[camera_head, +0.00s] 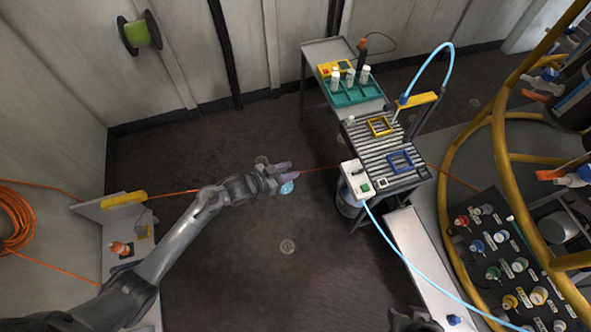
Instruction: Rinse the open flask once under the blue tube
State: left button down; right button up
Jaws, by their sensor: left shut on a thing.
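My left gripper (283,174) is out over the open floor, left of the slatted stand. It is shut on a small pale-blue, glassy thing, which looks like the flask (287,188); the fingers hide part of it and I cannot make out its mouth. The blue tube (432,62) arches above the slatted stand (383,150), from a yellow block (418,99) down to a thin nozzle over the slats. The flask is well apart from the tube. A dark part of my right arm shows at the bottom edge; its fingers cannot be made out.
On the slats lie a yellow frame (380,126) and a blue frame (400,161). A white box (356,180) is at the stand's near-left corner. Behind is a teal rack (355,90) with white bottles. Yellow rails (500,150) curve at right. Floor between is clear.

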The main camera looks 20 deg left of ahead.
pick_arm(q)
jog(key=shift+w+d+p, duration=0.25)
jog(key=shift+d, duration=0.7)
jog(key=shift+w+d+p, duration=0.2)
jog(key=shift+d, duration=0.7)
pick_arm(e)
jog(key=shift+r, duration=1)
